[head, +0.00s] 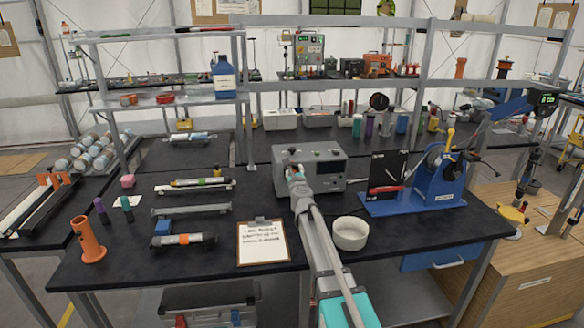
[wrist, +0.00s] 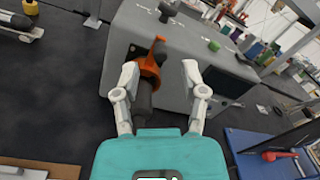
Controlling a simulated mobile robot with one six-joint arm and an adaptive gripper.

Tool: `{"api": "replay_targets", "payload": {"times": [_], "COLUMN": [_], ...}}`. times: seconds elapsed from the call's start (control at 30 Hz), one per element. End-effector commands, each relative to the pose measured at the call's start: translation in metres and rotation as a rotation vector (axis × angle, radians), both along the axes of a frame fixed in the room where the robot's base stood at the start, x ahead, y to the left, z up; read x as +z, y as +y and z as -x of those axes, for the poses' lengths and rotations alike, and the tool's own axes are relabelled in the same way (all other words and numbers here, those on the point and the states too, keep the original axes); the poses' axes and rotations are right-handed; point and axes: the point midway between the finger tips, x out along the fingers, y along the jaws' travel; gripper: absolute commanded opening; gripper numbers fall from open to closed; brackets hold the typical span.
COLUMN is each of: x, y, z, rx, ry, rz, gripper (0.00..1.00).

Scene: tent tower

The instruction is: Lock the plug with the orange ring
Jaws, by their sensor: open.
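The orange ring (wrist: 149,70) sits around a dark plug (wrist: 142,97) at the front face of a grey box (wrist: 185,82) in the wrist view. An orange tab sticks up from the ring. My gripper (wrist: 159,68) is open, with one pale finger on each side of the ring and plug. I cannot tell whether either finger touches the ring. In the head view the grey box (head: 326,172) stands on the black bench, and my gripper (head: 295,170) is at its left front. My arm hides the plug and ring there.
A white bowl (head: 350,234) and a clipboard (head: 262,243) lie on either side of my arm. A blue stand with a wheel (head: 437,185) is to the right of the box. An orange holder (head: 88,240) and several tubes are at the left.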

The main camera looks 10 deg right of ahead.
Motion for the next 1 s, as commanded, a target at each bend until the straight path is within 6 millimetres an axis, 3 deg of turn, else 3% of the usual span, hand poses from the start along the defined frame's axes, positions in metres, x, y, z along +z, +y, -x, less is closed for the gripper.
{"api": "replay_targets", "payload": {"times": [0.1,0.3,0.73,0.77,1.0], "x": [0.000,0.000,0.000,0.000,0.000], "y": [-0.001,-0.001,-0.001,-0.001,0.000], "z": [-0.020,-0.035,-0.040,-0.040,-0.040], "rx": [0.000,0.000,0.001,0.001,0.001], "ry": [0.000,0.000,0.000,0.000,0.000], "rz": [0.000,0.000,0.000,0.000,0.000], "gripper": [0.55,0.55,0.55,0.53,0.09]}}
